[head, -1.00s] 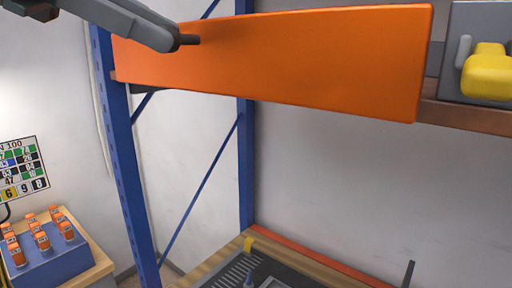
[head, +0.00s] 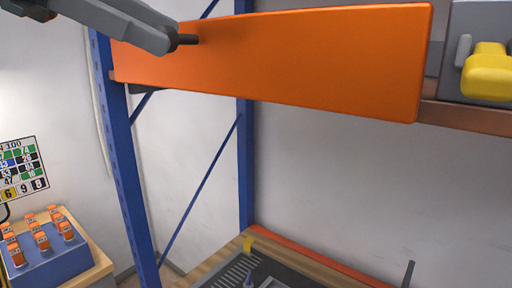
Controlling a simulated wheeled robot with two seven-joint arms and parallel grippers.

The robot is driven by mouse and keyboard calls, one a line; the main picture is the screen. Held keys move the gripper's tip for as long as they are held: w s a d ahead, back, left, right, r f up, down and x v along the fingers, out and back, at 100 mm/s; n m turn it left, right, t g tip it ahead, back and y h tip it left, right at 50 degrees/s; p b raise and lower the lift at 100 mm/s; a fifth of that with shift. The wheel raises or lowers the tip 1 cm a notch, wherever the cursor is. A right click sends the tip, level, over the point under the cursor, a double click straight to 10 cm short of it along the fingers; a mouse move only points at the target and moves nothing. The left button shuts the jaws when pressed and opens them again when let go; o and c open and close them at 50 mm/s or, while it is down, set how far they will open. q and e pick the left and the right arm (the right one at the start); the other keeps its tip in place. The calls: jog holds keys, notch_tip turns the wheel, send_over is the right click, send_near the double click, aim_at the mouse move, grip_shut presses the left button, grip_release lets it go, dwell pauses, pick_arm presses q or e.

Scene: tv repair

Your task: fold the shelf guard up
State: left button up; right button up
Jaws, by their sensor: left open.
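The shelf guard (head: 290,62) is a long orange panel across the front of the upper shelf, between the blue post at the left and a grey box at the right. Its broad face is towards me, and its lower edge slants down to the right. My left gripper (head: 186,40) comes in from the top left, with a dark fingertip in front of or against the guard's upper left part. I cannot tell whether it touches. It holds nothing that I can see. My right gripper is not in view.
A blue rack post (head: 122,150) stands left of the guard. A grey box with a yellow part (head: 488,72) sits on the shelf at the right. Below is a bench with a dark mat (head: 262,272). A blue block with orange items (head: 45,262) stands at lower left.

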pick_arm(q)
jog(key=p+v, duration=0.6)
jog(key=v, duration=1.1)
jog(key=shift+s+a+f, duration=0.25)
dwell(0.4)
jog(key=shift+r+p, duration=0.75)
jog(key=shift+r, duration=1.75)
jog(key=shift+s, duration=0.1)
